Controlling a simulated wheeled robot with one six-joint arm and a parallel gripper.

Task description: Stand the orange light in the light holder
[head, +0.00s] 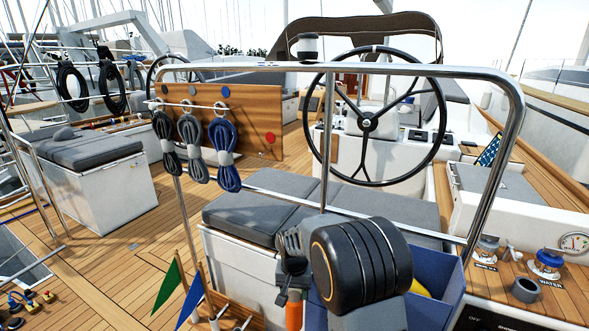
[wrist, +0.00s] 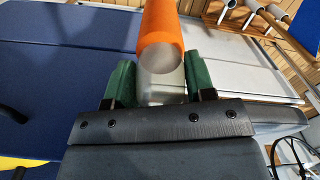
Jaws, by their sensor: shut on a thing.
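The orange light (head: 294,314) hangs below my gripper (head: 290,278) in the head view, its lower part cut off by the frame edge. In the wrist view the orange light (wrist: 165,28) has an orange body and a pale, clear-looking end between the green fingers of my gripper (wrist: 160,82). My gripper is shut on it. A short dark grey open cup (head: 525,290) on the right side deck may be the light holder; I cannot tell for certain. It stands apart from my gripper.
A blue bin (head: 442,288) with something yellow inside is behind my arm. A steel rail (head: 420,70) arches ahead. Green and blue flags (head: 168,288) stand at lower left, with a rack of white tubes.

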